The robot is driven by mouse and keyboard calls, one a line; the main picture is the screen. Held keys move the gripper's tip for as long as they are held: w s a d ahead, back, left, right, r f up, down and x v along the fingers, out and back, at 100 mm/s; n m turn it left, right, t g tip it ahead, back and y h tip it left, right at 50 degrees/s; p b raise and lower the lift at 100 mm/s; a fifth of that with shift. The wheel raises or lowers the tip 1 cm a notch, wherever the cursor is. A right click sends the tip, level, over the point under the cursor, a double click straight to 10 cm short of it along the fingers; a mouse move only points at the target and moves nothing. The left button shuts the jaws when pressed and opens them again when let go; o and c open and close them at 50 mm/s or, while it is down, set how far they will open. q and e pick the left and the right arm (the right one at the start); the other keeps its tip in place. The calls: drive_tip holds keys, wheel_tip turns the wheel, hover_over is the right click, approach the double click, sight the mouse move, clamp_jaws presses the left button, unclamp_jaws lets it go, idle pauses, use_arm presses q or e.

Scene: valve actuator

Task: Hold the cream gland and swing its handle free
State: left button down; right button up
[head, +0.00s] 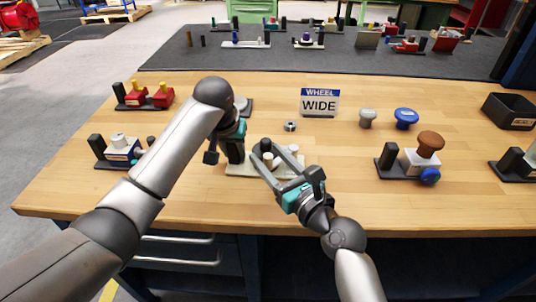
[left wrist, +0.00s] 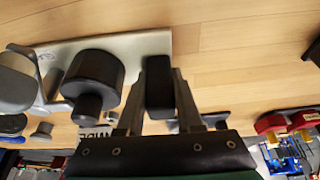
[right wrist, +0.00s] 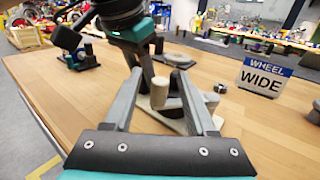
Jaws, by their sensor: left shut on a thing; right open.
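The cream gland fixture (head: 236,170) stands mid-table on a flat cream base. My left gripper (head: 234,150) is shut on its upright black block; in the left wrist view the block (left wrist: 158,86) sits between the fingers, beside a round black part (left wrist: 92,80). The peg also shows between the fingers in the right wrist view (right wrist: 159,93), with a gap on either side. The handle's joint is partly hidden by my fingers.
A "WHEEL WIDE" sign (head: 319,102) and a small metal nut (head: 290,126) are behind the fixture. A brown-knobbed valve (head: 430,142) stands to the right, a white and blue one (head: 122,148) to the left.

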drive_tip(key=shift+w+a, duration=0.3)
drive_tip(key=shift+w, duration=0.1)
clamp_jaws()
idle(1.3)
